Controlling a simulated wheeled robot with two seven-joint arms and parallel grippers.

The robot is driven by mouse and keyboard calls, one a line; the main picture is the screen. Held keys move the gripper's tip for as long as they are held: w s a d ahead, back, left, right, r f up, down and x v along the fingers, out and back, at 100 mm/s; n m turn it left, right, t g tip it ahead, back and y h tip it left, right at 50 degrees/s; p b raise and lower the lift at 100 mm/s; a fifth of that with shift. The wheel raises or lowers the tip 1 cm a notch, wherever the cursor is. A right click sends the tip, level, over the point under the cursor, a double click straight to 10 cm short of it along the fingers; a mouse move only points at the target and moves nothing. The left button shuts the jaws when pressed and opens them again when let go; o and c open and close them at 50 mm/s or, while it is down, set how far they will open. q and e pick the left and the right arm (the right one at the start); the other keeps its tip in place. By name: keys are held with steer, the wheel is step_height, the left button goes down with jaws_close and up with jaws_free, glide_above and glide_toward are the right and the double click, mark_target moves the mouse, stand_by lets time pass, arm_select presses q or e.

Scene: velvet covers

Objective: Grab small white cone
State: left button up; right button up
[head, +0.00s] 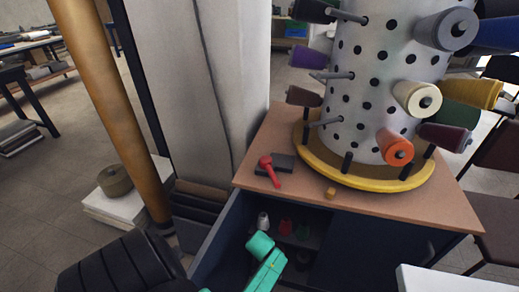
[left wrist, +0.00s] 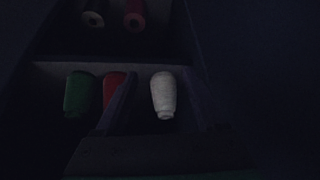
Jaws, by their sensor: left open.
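The small white cone (head: 263,221) stands in the dark open compartment of the cabinet. In the left wrist view the white cone (left wrist: 163,95) has its narrow end towards the bottom of the picture. My left gripper (left wrist: 158,88) is open, with one dark finger to the left of the cone and what looks like the other to its right. Contact cannot be told in the dim light. In the head view my left gripper's teal part (head: 266,262) is at the compartment's front, below the cone. My right gripper does not show.
A red cone (left wrist: 112,90) and a green cone (left wrist: 79,93) are left of the white cone, the red one partly behind a finger. Two more cones lie farther back. The cabinet top (head: 420,210) carries a pegged drum (head: 365,75) with spools and a red tool (head: 270,172).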

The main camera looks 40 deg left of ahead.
mark_target(263, 217)
arm_select(q)
steer(key=w+a+b, duration=0.1)
steer(key=w+a, duration=0.2)
steer(key=w, duration=0.1)
steer(key=w+a+b, duration=0.2)
steer(key=w+a, duration=0.2)
steer(key=shift+w+f, duration=0.1)
steer(key=shift+w, duration=0.05)
steer(key=b+x, duration=0.3)
steer(key=shift+w+a, duration=0.35)
steer(key=c, duration=1.1)
steer(key=shift+c, duration=0.2)
steer(key=shift+r+p, duration=0.25)
steer(key=shift+p, duration=0.05)
